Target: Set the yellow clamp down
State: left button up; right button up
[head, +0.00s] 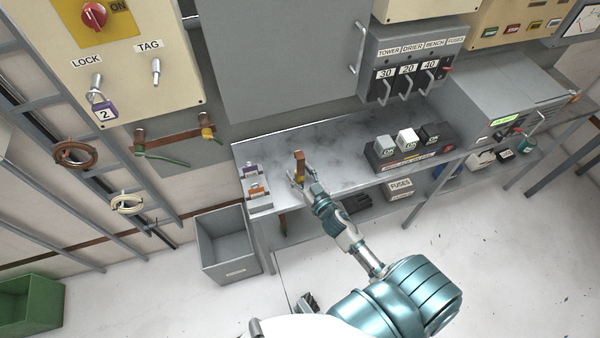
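The yellow clamp (300,178) shows as a small yellow part below an upright copper-brown block, over the left part of the grey bench top (335,150). My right gripper (301,180) reaches in from the lower right, with its fingers on either side of the yellow part, and appears shut on it. I cannot tell whether the clamp touches the bench. A dark piece, likely my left gripper (309,302), shows small at the bottom edge; its fingers are not clear.
Padlocks on a small stand (257,190) are left of the clamp. Block-shaped units (408,140) sit to the right. A wall bar (178,140) carries green and yellow ends. A grey bin (226,246) stands left of the bench. Bare bench top lies behind the clamp.

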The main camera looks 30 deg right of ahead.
jog(key=s, duration=1.2)
